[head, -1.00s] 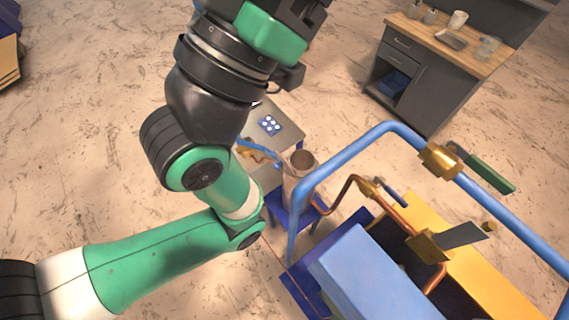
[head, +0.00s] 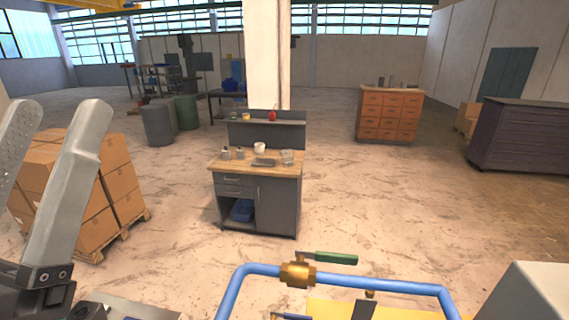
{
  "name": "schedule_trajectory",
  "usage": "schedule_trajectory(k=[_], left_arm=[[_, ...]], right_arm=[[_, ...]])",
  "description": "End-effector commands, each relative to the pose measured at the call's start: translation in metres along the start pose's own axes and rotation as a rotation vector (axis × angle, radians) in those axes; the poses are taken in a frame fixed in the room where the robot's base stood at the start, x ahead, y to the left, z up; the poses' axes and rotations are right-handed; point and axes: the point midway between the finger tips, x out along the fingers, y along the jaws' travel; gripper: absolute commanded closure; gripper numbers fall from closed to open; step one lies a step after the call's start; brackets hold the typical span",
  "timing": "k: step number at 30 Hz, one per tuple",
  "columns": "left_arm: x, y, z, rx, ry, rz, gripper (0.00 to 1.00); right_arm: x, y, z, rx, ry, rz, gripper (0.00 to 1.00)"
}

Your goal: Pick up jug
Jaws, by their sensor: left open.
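My left gripper (head: 62,110) is large at the left edge, close to the camera. Its two grey fingers point up and stand apart, with nothing between them. A small clear vessel (head: 287,157), which may be the jug, stands at the right of the wooden top of a grey workbench (head: 270,205). A white cup-like vessel (head: 259,148) stands near the middle of that top. They are too small to tell which is the jug. Both are far from my left gripper. My right gripper is not in view.
A blue pipe (head: 233,291) with a brass valve (head: 298,273) and green handle (head: 336,258) crosses the lower foreground. A pallet of boxes (head: 122,178) stands at the left. An orange drawer cabinet (head: 390,114) stands farther back. Open floor surrounds the workbench.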

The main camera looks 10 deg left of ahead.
Motion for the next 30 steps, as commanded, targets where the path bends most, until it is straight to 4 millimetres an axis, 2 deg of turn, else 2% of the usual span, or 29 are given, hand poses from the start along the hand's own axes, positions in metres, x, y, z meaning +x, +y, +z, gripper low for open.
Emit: schedule_trajectory(k=[14,18,30], left_arm=[[0.0,0.0,0.0,0.0,0.0,0.0,0.31],[0.0,0.0,0.0,0.0,0.0,0.0,0.51],[0.0,0.0,0.0,0.0,0.0,0.0,0.51]], right_arm=[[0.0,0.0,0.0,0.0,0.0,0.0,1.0],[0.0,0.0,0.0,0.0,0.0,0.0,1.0],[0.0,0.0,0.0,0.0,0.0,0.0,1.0]])
